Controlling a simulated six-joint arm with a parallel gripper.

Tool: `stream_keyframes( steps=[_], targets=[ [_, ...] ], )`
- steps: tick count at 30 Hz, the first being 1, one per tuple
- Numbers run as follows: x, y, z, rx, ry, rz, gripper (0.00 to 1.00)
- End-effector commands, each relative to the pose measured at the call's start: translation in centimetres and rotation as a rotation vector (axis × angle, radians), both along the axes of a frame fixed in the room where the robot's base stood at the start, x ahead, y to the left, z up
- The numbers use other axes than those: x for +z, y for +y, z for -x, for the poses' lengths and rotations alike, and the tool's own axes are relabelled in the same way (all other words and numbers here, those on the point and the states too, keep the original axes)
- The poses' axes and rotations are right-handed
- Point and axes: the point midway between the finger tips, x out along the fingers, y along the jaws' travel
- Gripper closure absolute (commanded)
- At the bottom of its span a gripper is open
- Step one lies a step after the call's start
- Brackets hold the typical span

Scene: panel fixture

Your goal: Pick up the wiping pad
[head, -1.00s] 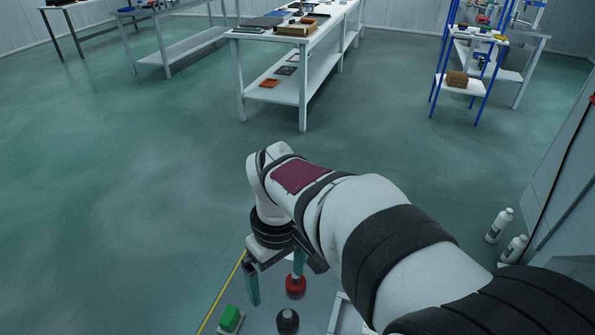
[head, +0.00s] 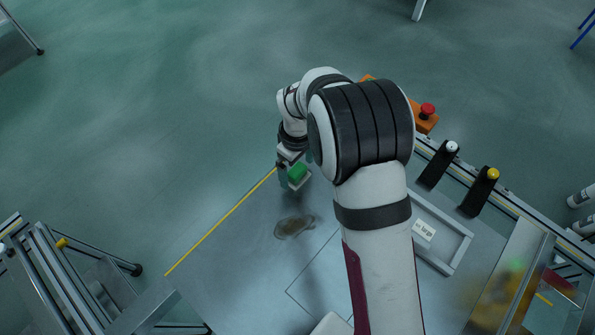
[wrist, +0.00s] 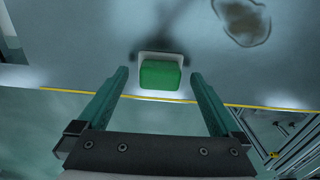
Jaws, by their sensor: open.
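The wiping pad (head: 298,172) is a green block on a white base, lying near the yellow-lined edge of the grey panel. It shows whole in the wrist view (wrist: 160,76), upright, ahead of and between the fingers. My gripper (wrist: 159,86) is open, with one teal finger toward each side of the pad and visible gaps between. In the head view my gripper (head: 285,178) is at the pad, and my arm partly hides it. I cannot tell the fingertips' exact height over the panel.
A brown stain (head: 295,226) marks the grey panel (head: 230,270). To the right are an orange box with a red button (head: 428,110), black posts with a white knob (head: 452,147) and a yellow knob (head: 492,174), and a shallow tray (head: 462,253). The panel's left part is clear.

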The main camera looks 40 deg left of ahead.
Motion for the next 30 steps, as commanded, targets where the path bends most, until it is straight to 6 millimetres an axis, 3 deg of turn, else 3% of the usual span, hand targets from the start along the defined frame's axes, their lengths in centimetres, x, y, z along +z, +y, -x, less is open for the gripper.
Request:
stream_keyframes(
  steps=[3, 10, 23, 30],
  targets=[
    [-1.7, 0.0, 0.0, -0.001, 0.0, 0.0, 0.0],
    [-2.0, 0.0, 0.0, -0.001, -0.001, -0.001, 0.0],
    [-2.0, 0.0, 0.0, -0.001, -0.001, -0.001, 0.77],
    [-1.9, 0.0, 0.0, -0.001, -0.001, -0.001, 0.8]
  ],
)
